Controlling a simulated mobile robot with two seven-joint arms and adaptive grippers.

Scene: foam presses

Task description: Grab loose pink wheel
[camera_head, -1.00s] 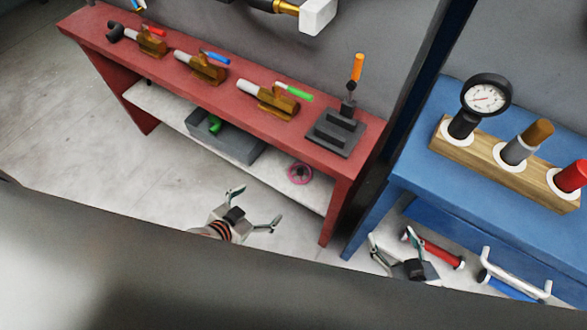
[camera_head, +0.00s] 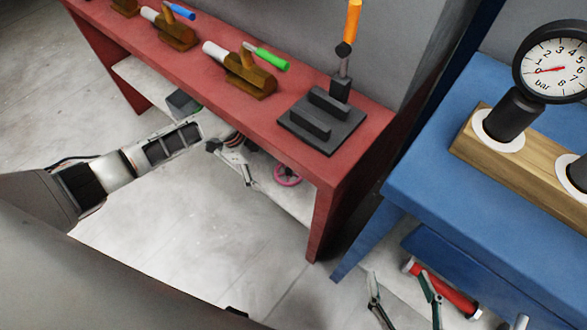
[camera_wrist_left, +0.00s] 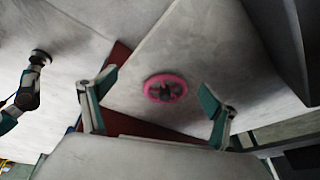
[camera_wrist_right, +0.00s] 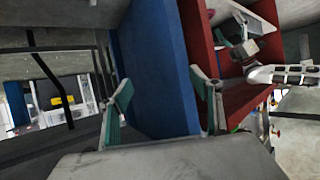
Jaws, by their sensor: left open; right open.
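The pink wheel (camera_head: 287,175) lies on the pale lower shelf (camera_head: 298,207) of the red bench. In the left wrist view the pink wheel (camera_wrist_left: 165,87) sits between and ahead of the open fingers, with a dark centre. My left gripper (camera_head: 247,172) reaches under the red bench top, just left of the wheel, apart from it. The left gripper (camera_wrist_left: 155,108) is open and empty. My right gripper (camera_head: 405,300) is low in front of the blue table, open and empty; the right wrist view also shows its spread fingers (camera_wrist_right: 163,98).
The red bench top (camera_head: 190,75) overhangs the shelf, with a front leg (camera_head: 322,225) to the wheel's right. A grey bin (camera_head: 183,103) stands left on the shelf. The blue table (camera_head: 450,180) holds a gauge in a wooden rack. A red-handled tool (camera_head: 443,290) lies near my right gripper.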

